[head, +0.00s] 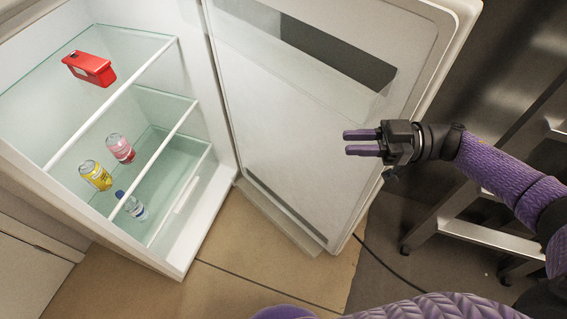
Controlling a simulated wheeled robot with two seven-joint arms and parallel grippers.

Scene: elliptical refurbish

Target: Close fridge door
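The fridge (212,215) stands open on the left, with its inside and glass shelves in view. Its white door (290,140) is swung wide open to the right, with its inner side facing me. My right gripper (346,143) is in front of the door's inner side, near its outer edge. Its two purple fingers point left, with a narrow gap between them and nothing held. I cannot tell whether it touches the door. My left gripper is not in view.
A metal rack (480,236) on wheels stands at right. A black cable (388,266) lies on the floor.

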